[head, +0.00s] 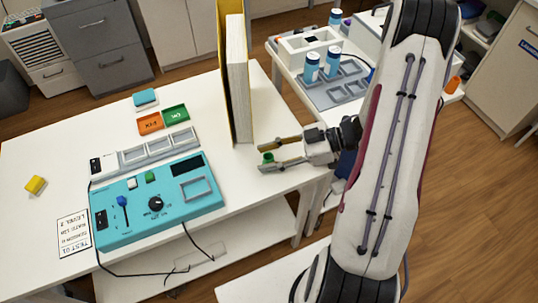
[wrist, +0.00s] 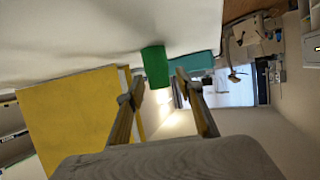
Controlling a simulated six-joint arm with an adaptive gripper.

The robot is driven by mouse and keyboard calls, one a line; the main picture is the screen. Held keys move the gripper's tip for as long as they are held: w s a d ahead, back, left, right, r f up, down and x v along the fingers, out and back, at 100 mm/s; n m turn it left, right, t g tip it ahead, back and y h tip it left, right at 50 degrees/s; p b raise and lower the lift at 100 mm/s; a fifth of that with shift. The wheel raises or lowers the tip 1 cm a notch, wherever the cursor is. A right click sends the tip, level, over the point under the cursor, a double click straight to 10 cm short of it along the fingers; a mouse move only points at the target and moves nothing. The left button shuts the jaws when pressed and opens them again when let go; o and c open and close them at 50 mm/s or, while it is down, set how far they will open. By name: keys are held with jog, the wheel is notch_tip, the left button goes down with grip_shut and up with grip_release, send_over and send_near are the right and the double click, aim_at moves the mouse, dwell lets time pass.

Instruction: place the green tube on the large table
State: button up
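In the wrist view the tube (wrist: 155,67) is upright in the picture, just beyond and between the two fingertips (wrist: 156,85). My gripper is open, its fingers spread. A gap shows between the tube and the right fingertip, and the tube looks close to the left one. The tube's contact with the tabletop is not clear.
A tall yellow-and-white block (head: 238,80) stands close behind my gripper. A teal control panel (head: 157,200) lies to the left, with grey frames (head: 158,148) and orange and green cards (head: 150,123) behind it. A side table (head: 290,65) holds blue-capped bottles (head: 312,67).

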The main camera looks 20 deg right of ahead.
jog(key=shift+r, duration=0.15)
jog(key=shift+d+r, duration=0.1)
jog(key=shift+d, duration=0.05)
jog(key=v, duration=1.1)
jog(key=shift+s+d, duration=0.25)
jog(key=shift+d, duration=0.05)
jog(key=shift+w+r, duration=0.1)
